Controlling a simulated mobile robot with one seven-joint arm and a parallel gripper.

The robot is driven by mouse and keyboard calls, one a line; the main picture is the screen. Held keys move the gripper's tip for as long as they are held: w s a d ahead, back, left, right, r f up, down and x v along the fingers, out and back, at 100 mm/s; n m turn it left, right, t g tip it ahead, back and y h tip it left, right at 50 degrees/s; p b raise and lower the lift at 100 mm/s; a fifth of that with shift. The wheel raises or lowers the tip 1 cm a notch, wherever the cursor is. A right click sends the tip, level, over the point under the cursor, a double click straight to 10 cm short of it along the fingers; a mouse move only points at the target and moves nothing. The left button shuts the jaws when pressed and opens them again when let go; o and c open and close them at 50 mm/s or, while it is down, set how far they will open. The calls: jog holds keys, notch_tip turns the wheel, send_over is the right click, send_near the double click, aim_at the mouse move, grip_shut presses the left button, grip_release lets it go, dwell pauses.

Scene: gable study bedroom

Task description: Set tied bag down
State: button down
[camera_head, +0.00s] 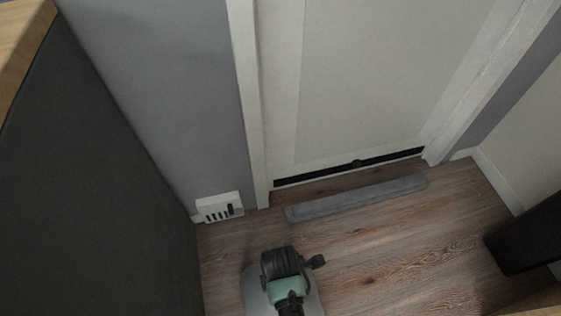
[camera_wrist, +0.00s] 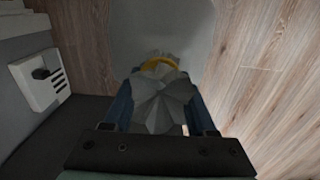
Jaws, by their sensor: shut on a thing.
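The tied bag (camera_wrist: 165,28) is grey, with a gathered, crumpled neck and a yellow tie (camera_wrist: 160,63). In the wrist view my gripper (camera_wrist: 160,84) has its two blue fingers shut on the neck, one on each side. The bag's smooth body spreads out below the neck, over the wood floor. In the head view the bag (camera_head: 254,292) shows as a pale grey rounded shape at the bottom, largely covered by my green and black wrist. My fingertips are hidden there. I cannot tell whether the bag's underside touches the floor.
A grey bar (camera_head: 357,198) lies on the floor before a closed pale door (camera_head: 370,80). A white vent box (camera_head: 219,207) sits at the wall's foot. A dark panel (camera_head: 90,190) stands left, a black object (camera_head: 527,235) right. Wood floor (camera_head: 400,255) is clear between.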

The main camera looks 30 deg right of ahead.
jog(key=shift+w, duration=0.1)
jog(key=shift+c, duration=1)
grip_release()
jog(key=shift+f, duration=0.1)
